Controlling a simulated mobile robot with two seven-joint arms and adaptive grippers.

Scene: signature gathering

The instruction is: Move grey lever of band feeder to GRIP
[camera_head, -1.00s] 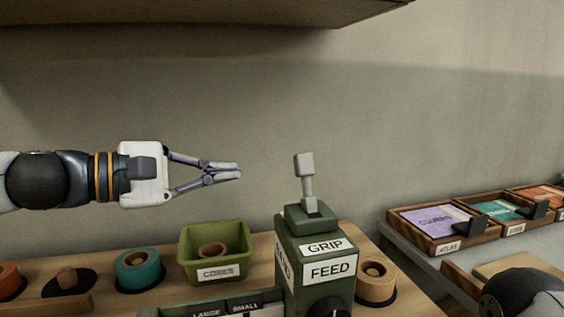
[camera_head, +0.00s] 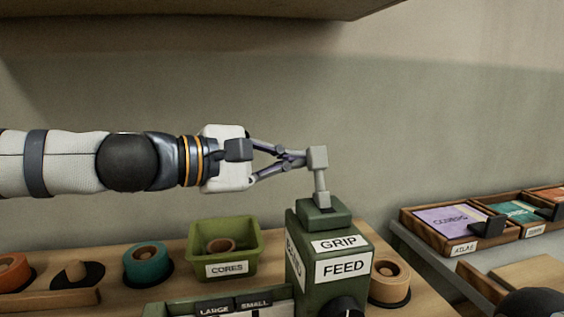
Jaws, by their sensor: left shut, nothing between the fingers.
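The green band feeder (camera_head: 307,272) stands on the wooden bench, with GRIP (camera_head: 338,243) and FEED (camera_head: 343,267) labels on its front. Its grey lever (camera_head: 320,180) rises from the green block on top and looks nearly upright, with a square knob (camera_head: 318,157) at its top end. My left gripper (camera_head: 303,158) is shut and empty. Its fingertips are at the left side of the knob and appear to touch it. A dark rounded part at the bottom right may be my right arm; no right gripper shows.
A green CORES bin (camera_head: 224,262) holds a roll, left of the feeder. A teal roll (camera_head: 147,263) and an orange roll (camera_head: 12,270) stand further left. A tan roll (camera_head: 388,280) sits right of the feeder. Wooden trays (camera_head: 455,243) with cards lie at right. A shelf (camera_head: 200,12) overhangs above.

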